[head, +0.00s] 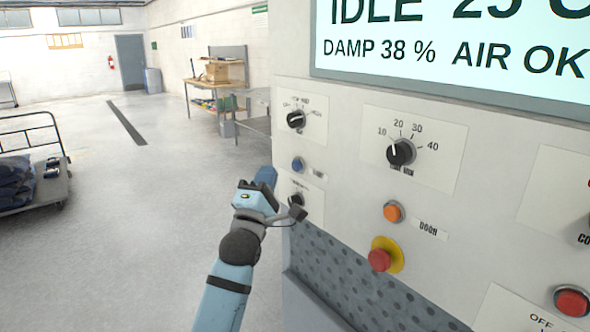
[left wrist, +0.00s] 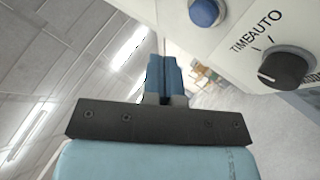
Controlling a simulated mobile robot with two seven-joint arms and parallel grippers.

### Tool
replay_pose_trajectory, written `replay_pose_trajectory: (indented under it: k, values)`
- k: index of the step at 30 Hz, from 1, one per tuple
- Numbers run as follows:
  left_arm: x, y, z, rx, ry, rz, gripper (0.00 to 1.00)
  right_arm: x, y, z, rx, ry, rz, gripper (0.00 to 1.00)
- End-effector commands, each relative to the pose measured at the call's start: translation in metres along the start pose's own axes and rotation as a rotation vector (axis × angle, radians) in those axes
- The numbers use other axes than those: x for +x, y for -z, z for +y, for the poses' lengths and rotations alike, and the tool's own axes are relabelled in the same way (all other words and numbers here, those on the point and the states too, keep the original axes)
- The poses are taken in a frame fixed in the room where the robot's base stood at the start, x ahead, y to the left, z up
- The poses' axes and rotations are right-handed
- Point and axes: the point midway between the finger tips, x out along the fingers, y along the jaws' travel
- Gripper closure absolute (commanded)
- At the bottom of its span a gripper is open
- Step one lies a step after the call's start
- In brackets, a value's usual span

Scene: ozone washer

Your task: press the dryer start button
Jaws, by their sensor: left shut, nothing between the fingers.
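The machine's panel (head: 345,190) fills the right of the head view. A blue push button (head: 298,164) sits at its left side, between two black knobs, with a small label I cannot read. The blue button (left wrist: 204,12) also shows at the top of the left wrist view. My left gripper (head: 266,176) is shut and empty, just left of the panel, a little left of and below the blue button in the picture. Its closed blue fingers (left wrist: 166,70) show in the left wrist view, apart from the button. My right gripper is in neither view.
A black knob (left wrist: 287,66) marked TIME and AUTO is close to the gripper. An orange button (head: 393,212), a red mushroom button (head: 379,260) and a dial (head: 401,152) are farther right. The screen reads IDLE. A cart (head: 40,185) stands far left; open floor lies between.

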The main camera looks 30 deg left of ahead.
Motion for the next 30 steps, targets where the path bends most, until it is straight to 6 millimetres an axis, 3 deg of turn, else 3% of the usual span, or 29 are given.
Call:
replay_pose_trajectory:
  k: [9, 30]
  values:
    - [0.019, -0.014, -0.014, -0.001, -0.001, 0.000, 1.00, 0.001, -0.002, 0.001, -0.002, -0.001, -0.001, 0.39]
    - [0.020, -0.015, -0.015, 0.001, 0.000, 0.000, 1.00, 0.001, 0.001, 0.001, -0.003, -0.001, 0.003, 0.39]
